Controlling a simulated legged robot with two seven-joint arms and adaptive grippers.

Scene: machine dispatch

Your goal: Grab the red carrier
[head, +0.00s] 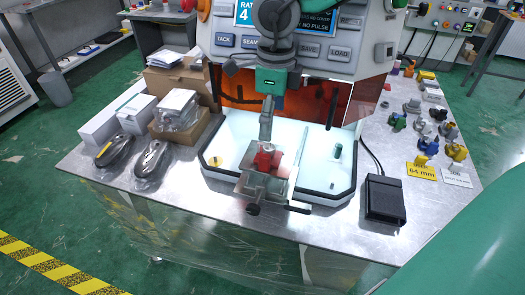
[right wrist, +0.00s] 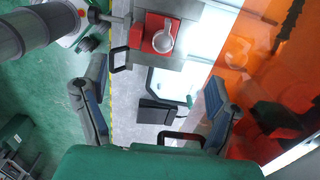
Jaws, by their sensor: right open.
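The red carrier (head: 264,160) sits on a metal vise-like fixture (head: 250,187) in the white-lit tray of the machine. In the right wrist view the red carrier (right wrist: 151,34) is at the top middle, with a pale round part on it. My right gripper (head: 267,128) hangs over the carrier, pointing down. Its fingers overlap in the head view. In the right wrist view my right gripper (right wrist: 155,84) has its two fingers spread wide, with nothing between them; the carrier lies beyond the fingertips. My left gripper is in neither view.
The tray (head: 228,185) has a raised dark rim. An orange panel (right wrist: 250,60) stands close beside the right finger in the wrist view. A black pedal (head: 385,200) lies right of the tray. Boxes (head: 178,75) and bagged black mice (head: 153,158) are at left; small coloured parts are at right.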

